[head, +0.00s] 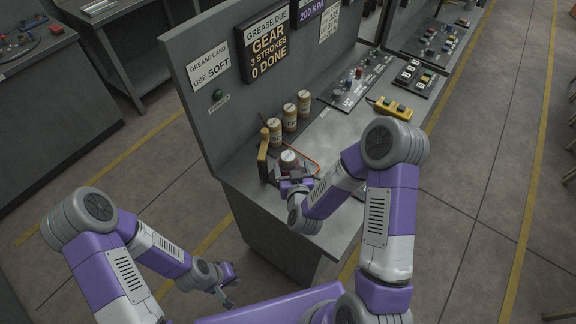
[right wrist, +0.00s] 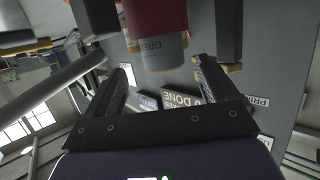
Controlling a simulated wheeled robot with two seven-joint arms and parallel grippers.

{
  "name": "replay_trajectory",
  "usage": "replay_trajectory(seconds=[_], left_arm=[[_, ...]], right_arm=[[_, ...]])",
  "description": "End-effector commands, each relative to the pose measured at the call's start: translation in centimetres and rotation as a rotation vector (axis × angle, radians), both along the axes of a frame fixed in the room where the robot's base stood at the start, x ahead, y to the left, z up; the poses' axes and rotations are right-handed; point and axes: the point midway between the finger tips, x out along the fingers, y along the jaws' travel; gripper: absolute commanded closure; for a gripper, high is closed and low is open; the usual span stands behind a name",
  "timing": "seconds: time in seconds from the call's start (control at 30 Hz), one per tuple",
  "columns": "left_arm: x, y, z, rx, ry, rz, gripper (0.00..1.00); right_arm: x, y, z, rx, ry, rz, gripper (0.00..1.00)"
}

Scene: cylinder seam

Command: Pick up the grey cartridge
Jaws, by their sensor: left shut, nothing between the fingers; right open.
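A short can with a white top and red band (head: 288,158) stands at the near end of the bench in the head view. In the right wrist view a cylinder with a grey band and partly readable lettering (right wrist: 162,53) and a red part lies ahead; I take it for the same can. My right gripper (head: 292,180) is right beside it, open; its fingers (right wrist: 165,78) lie either side of the cylinder's end, with no clear contact. Which can is the grey cartridge is not certain. My left gripper (head: 230,296) is shut and empty, low and off the bench.
A yellow upright part (head: 263,150) and an orange hose (head: 312,158) sit close to my right gripper. A yellow block (head: 393,108) and button panels lie further along the bench.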

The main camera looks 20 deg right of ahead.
Motion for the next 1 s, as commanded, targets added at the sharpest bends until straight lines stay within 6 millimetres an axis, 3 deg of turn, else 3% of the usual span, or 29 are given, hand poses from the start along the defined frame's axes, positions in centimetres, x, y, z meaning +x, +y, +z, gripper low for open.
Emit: replay_trajectory(seconds=[0.4,0.7,0.77,1.0], left_arm=[[0.0,0.0,1.0,0.000,-0.001,0.000,1.00],[0.0,0.0,1.0,0.000,-0.001,0.000,1.00],[0.0,0.0,1.0,0.000,-0.001,0.000,1.00],[0.0,0.0,1.0,0.000,0.000,0.000,1.00]], right_arm=[[4.7,-0.2,-1.3,0.001,0.001,-0.001,0.13],[5.2,-0.2,-1.5,0.000,0.001,0.001,0.13],[5.2,-0.2,-1.5,0.000,0.001,0.001,0.20],[5.2,-0.2,-1.5,0.000,0.001,0.000,0.56]])
